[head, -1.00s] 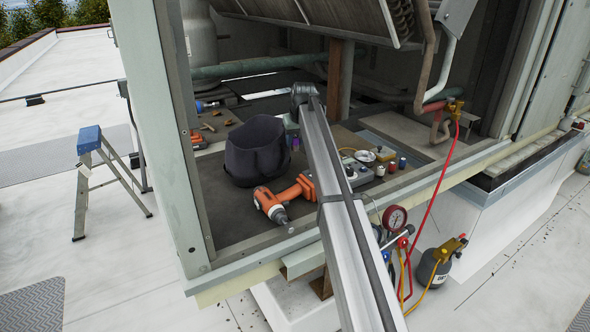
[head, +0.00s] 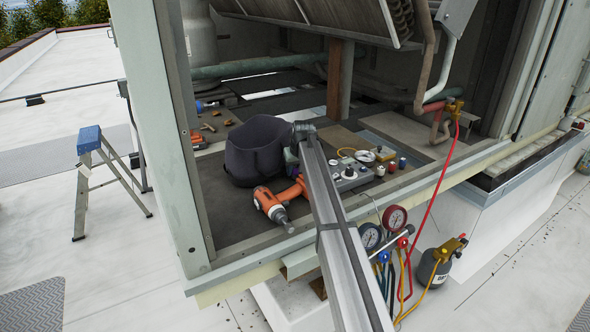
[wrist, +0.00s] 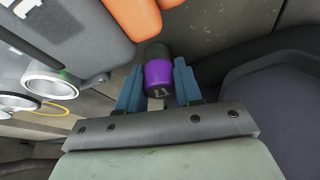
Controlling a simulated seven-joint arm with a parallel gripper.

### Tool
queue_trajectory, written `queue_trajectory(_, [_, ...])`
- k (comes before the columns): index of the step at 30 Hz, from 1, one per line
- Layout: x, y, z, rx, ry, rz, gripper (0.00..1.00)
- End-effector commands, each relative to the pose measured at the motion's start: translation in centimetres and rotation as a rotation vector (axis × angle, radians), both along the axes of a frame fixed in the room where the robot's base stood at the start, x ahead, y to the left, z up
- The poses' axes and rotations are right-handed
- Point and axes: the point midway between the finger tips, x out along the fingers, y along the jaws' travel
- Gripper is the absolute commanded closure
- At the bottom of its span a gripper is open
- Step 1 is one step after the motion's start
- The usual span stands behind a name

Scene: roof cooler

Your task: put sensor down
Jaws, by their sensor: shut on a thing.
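The sensor (wrist: 158,75), a small cylinder with a purple band and dark ends, sits between the two blue fingers of my gripper (wrist: 158,88) in the wrist view. The fingers are shut on it. In the head view, my gripper (head: 291,156) is just right of the black tool bag (head: 254,150), behind the orange drill (head: 272,204).
Gauges (head: 394,218) hang at the front edge. Dark deck (head: 225,220) is clear left of the drill.

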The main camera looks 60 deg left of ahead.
Motion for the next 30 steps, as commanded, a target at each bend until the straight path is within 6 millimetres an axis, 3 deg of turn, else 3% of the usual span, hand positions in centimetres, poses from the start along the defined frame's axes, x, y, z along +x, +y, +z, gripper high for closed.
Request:
queue_trajectory(10, [0.01,0.02,-0.19,0.001,0.000,0.000,0.97])
queue_trajectory(11, [0.01,0.02,-0.19,0.001,0.000,0.000,0.64])
queue_trajectory(18, [0.01,0.02,-0.15,0.001,0.000,0.000,0.41])
queue_trajectory(30, [-0.05,-0.23,0.64,0.002,0.000,0.000,0.39])
